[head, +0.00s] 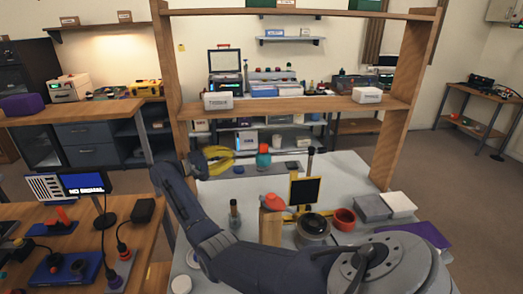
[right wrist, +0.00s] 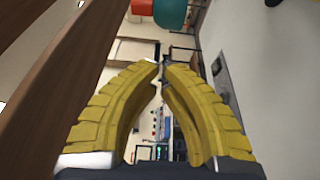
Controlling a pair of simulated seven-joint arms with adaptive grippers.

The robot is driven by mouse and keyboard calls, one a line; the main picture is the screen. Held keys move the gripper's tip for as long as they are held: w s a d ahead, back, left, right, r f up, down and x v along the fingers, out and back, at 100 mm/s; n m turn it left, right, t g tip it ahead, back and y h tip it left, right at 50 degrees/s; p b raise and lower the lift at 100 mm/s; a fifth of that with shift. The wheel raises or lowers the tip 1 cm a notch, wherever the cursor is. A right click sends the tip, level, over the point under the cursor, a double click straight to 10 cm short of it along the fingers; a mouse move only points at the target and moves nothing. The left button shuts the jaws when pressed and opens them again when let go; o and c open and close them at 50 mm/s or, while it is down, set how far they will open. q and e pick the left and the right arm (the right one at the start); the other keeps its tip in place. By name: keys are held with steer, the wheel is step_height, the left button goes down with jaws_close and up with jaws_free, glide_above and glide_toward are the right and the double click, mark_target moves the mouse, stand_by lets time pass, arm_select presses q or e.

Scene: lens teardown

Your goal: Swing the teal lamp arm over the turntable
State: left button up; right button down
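A teal piece with a red-orange top (head: 263,158) stands at the back of the white worktable, just right of my right gripper (head: 217,158). I cannot tell whether it is part of the lamp arm. In the right wrist view a rounded teal part (right wrist: 171,12) shows at the top edge, beyond the fingers and apart from them. My right gripper's yellow fingers (right wrist: 162,68) curve together with tips about meeting and nothing between them. A round grey item with a dark top (head: 313,230) sits mid-table; I cannot tell whether it is the turntable. My left gripper is out of view.
A black panel in a yellow frame (head: 305,190) stands mid-table. Near it are a red cup (head: 344,219), grey and white blocks (head: 373,207) and a dark-topped bottle (head: 234,214). A wooden shelf frame (head: 408,105) rises behind. My right arm crosses the table's left front.

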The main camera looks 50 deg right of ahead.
steer(key=x, duration=1)
steer(key=shift+s+d+f, duration=0.15)
steer(key=shift+s+f, duration=0.05)
steer(key=shift+f, duration=0.25)
